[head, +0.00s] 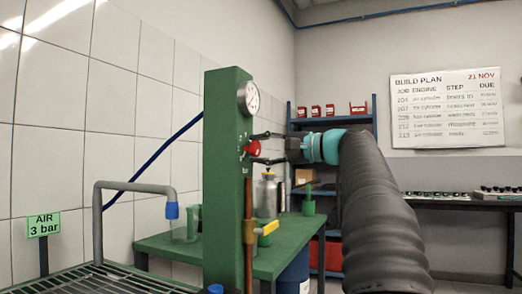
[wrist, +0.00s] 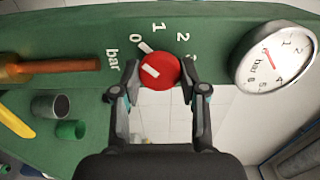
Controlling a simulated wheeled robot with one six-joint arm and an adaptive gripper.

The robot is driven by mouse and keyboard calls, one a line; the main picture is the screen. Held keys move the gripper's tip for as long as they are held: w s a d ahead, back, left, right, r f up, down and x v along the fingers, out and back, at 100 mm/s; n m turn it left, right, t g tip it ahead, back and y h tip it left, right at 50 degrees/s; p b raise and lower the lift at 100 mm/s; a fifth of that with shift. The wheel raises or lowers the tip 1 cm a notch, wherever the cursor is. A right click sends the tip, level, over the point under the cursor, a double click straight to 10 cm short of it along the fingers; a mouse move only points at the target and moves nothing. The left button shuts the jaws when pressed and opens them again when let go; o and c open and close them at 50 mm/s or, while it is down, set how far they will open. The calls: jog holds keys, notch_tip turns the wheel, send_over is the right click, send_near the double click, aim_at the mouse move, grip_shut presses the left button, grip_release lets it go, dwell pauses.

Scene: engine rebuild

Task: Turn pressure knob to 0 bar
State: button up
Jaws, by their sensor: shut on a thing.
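The red pressure knob (head: 253,147) is on the green upright panel (head: 226,185). In the wrist view my gripper (wrist: 159,72) is shut on the red knob (wrist: 162,64), one finger on each side. The knob carries a white stripe, and a white mark beside its upper left edge lies close to the 0. The numbers 0, 1 and 2 show around it, with a 3 partly hidden by a finger. The word bar is printed at the left. The head view shows my gripper (head: 264,148) reaching the knob from the right.
A round white pressure gauge (wrist: 272,54) is close to my gripper's right finger in the wrist view; its needle is hard to read. A green bench (head: 160,245) stands behind the panel.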

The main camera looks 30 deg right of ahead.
jog(key=o, duration=1.1)
jog(key=v, duration=1.2)
jog(key=shift+d, duration=0.1)
